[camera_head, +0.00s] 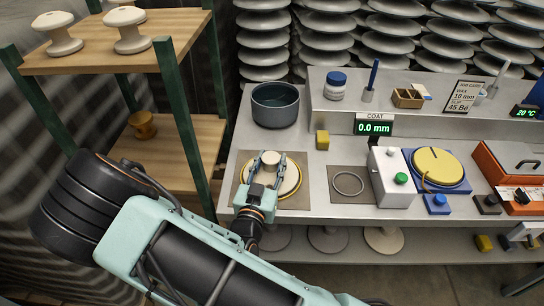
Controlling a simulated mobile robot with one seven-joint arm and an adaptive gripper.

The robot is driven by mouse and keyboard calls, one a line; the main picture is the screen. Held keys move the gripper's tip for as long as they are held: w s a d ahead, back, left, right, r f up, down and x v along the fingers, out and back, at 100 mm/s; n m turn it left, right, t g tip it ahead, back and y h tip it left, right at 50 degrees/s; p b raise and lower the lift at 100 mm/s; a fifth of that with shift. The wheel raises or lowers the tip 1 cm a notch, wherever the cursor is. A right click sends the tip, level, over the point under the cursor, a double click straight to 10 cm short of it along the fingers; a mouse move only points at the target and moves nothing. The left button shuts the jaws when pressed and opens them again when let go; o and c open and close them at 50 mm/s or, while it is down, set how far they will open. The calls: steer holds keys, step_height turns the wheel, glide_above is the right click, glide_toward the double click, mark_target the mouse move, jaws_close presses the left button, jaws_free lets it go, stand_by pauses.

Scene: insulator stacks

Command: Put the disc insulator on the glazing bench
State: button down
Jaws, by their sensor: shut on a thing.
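A cream disc insulator (289,184) with a raised round cap is at the left end of the steel glazing bench (319,182), over a brown square mat (301,203). My gripper (270,160) reaches in from the front, its two fingers shut on the insulator's cap.
A ring (348,183) lies on another mat, beside a white box (391,177). A wooden shelf (188,31) with pale insulators stands left.

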stand_by(0.3)
steer(key=c, duration=1.3)
jaws_free()
steer(key=shift+f, duration=0.1)
steer(key=shift+s, duration=0.2)
steer(key=p+v, duration=0.1)
steer(key=v, duration=1)
steer(key=shift+s+a, duration=0.15)
steer(key=shift+s, duration=0.2)
